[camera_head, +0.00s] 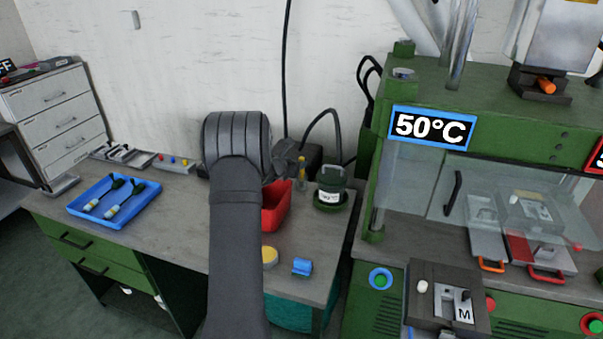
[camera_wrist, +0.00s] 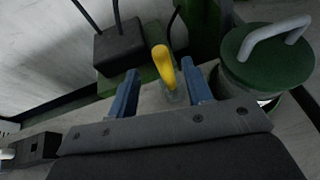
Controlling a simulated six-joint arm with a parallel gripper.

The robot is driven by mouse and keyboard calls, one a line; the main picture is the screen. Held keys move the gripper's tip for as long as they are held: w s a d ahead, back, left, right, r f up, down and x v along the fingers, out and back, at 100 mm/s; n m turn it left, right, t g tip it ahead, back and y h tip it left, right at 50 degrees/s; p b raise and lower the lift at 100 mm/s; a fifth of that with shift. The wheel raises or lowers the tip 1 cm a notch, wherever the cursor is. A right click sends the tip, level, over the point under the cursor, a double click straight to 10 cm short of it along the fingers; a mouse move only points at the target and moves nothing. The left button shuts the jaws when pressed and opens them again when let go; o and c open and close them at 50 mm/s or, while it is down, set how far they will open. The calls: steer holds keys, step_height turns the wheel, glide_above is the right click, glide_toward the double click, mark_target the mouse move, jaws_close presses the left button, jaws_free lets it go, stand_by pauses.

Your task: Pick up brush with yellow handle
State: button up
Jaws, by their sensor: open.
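The brush with the yellow handle (camera_wrist: 163,63) shows in the wrist view, its handle rising between the two blue fingers of my gripper (camera_wrist: 160,70). The fingers are apart, with a visible gap on each side of the handle. The lower part of the brush looks pale and clear; whether it stands in a small holder I cannot tell. In the head view the brush (camera_head: 301,168) is a small yellow upright shape near the back of the bench, just right of my arm. My gripper is mostly hidden there behind my arm.
A green canister (camera_wrist: 268,55) with a grey handle stands close right of the brush; it also shows in the head view (camera_head: 331,186). A black box (camera_wrist: 118,45) is behind left. A red bin (camera_head: 272,212) is in front. A blue tray (camera_head: 140,200) lies far left.

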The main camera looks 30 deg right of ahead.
steer(key=shift+x, duration=3.1)
jaws_close()
